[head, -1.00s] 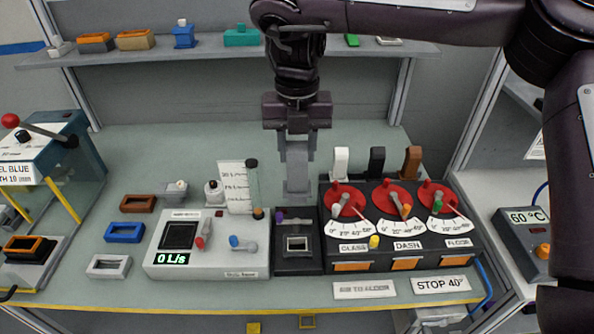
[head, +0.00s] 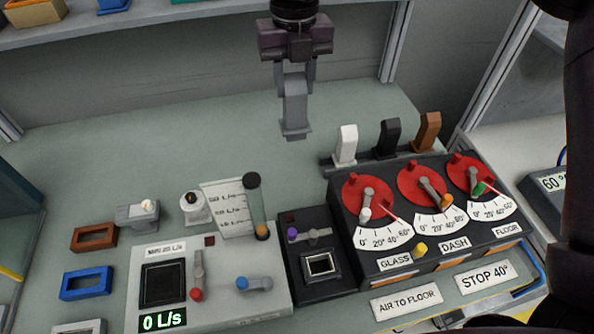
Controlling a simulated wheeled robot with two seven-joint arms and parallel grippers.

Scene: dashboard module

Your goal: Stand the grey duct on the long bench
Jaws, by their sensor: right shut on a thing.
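The grey duct (head: 294,106) is a grey upright piece with a wider foot at its lower end. My right gripper (head: 295,76) is shut on its upper part, pointing down over the bench behind the black square socket unit. The duct looks upright; I cannot tell whether its foot touches the bench. The long bench (head: 160,150) is a grey-green top running across the view. My left gripper is not in view.
White, black and brown ducts (head: 389,138) stand behind the dial box (head: 420,225). The flow meter box (head: 205,285) and black socket unit (head: 318,262) stand in front. Brown (head: 94,237) and blue (head: 87,283) frames lie left. The back-left bench is clear.

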